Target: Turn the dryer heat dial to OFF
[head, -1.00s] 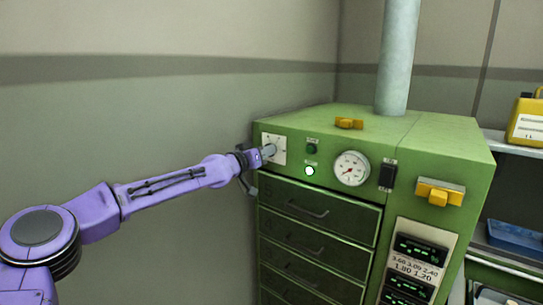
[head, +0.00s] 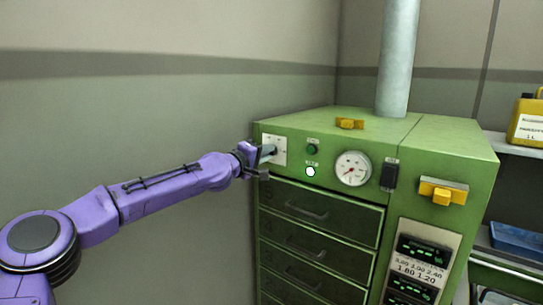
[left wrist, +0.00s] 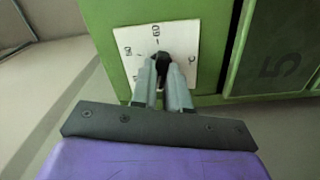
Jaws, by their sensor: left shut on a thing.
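The green dryer (head: 430,145) stands right of centre in the head view. Its heat dial is a black knob (left wrist: 163,58) on a white marked plate (left wrist: 185,40), which also shows at the panel's upper left in the head view (head: 281,149). My left gripper (left wrist: 163,72) is shut on the knob, with one finger on each side of it. In the head view the left gripper (head: 266,155) reaches the plate from the left and hides the knob. A 60 mark shows above the knob in the wrist view; the pointer's exact setting is hidden. My right gripper is out of view.
Right of the dial are a green button (head: 312,149), a lit white lamp (head: 310,171), a round gauge (head: 353,168) and a black switch (head: 389,175). Drawers with handles (head: 306,210) lie below. A yellow latch (head: 443,191) projects at the right.

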